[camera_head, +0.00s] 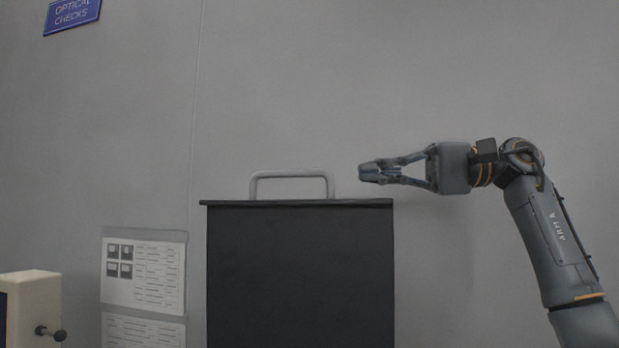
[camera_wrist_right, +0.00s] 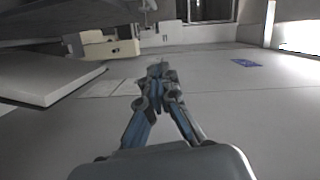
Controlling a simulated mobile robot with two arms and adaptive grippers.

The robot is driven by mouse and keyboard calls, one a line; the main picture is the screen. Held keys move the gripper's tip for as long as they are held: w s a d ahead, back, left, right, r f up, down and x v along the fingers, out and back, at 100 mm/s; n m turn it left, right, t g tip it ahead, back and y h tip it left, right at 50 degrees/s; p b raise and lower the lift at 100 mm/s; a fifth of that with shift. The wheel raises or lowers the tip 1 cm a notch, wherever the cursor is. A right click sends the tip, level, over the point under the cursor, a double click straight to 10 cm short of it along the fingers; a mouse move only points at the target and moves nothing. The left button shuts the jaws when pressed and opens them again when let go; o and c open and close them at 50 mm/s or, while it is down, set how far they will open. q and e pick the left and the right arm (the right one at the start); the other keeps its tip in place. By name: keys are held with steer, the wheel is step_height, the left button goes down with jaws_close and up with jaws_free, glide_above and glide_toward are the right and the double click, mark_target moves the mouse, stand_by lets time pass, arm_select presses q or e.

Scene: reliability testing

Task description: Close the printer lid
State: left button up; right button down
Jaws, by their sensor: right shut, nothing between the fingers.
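A black upright panel (camera_head: 300,275) with a grey bar handle (camera_head: 292,174) on its top edge stands in the middle of the head view. It looks like the raised printer lid; the printer's body does not show there. My right gripper (camera_head: 368,172) is shut and empty, just right of the handle and a little above the panel's top edge, pointing left. In the right wrist view its fingertips (camera_wrist_right: 156,70) are together. A pale slab (camera_wrist_right: 45,75) lies left of them there; I cannot tell whether it is the lid. My left gripper is not in view.
A cream box with a dark knob (camera_head: 35,305) stands at the lower left. Printed sheets (camera_head: 145,275) hang on the grey wall, and a blue sign (camera_head: 72,13) is at the upper left. The space above the panel and handle is free.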

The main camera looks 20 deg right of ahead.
mark_target(315, 173)
steer(key=a, duration=0.3)
steer(key=s+a+p, duration=0.1)
steer(key=a, duration=0.6)
steer(key=shift+s+f+p, duration=0.2)
steer(key=shift+f+p, duration=0.1)
steer(key=shift+f, duration=0.05)
steer(key=shift+s, duration=0.15)
steer(key=shift+w+a+f, duration=0.1)
steer(key=shift+w+a, duration=0.1)
steer(key=shift+a, duration=0.1)
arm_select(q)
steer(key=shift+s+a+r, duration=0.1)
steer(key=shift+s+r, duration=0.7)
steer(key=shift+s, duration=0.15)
arm_select(e)
steer(key=shift+s, duration=0.2)
